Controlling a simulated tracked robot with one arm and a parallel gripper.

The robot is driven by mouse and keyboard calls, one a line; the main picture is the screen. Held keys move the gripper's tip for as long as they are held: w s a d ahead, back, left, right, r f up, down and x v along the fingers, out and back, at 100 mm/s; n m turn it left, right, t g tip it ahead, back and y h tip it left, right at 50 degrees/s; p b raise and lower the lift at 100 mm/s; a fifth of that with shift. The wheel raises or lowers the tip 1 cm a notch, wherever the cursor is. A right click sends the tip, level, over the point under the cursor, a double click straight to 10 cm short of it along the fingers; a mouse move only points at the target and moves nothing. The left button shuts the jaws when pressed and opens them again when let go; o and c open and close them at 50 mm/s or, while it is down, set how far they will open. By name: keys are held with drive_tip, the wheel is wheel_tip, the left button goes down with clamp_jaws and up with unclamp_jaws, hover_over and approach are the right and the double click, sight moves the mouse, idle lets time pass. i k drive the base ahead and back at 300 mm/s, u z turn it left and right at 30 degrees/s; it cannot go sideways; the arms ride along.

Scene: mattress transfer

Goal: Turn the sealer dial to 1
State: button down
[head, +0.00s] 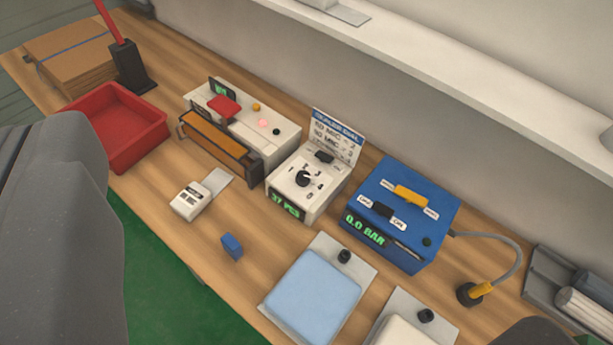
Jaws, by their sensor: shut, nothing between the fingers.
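The dial is a round black knob (303,178) on the sloped top of a small white box (286,194). Dark marks ring the knob, too small to read, so I cannot tell its setting. The box has a green front display that seems to read 37 PCS. A card (338,137) behind it is headed SEALER DIAL, with lines that look like 60 MIC 2 and 90 MIC 3. A white sealer with an orange bar (218,141) stands left of the box. My gripper's fingers are not seen; a grey part of me fills the left edge.
A blue box (409,208) reading 0.0 BAR stands right of the dial box. A red tray (118,123), a white label device (190,201), a small blue block (231,246) and a light blue pad (313,282) lie around. A white shelf (430,70) overhangs behind.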

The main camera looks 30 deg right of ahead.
sight(303, 178)
drive_tip(key=z, duration=2.7)
drive_tip(key=k, duration=0.85)
drive_tip(key=u, duration=1.25)
drive_tip(key=i, duration=1)
drive_tip(key=u, duration=0.05)
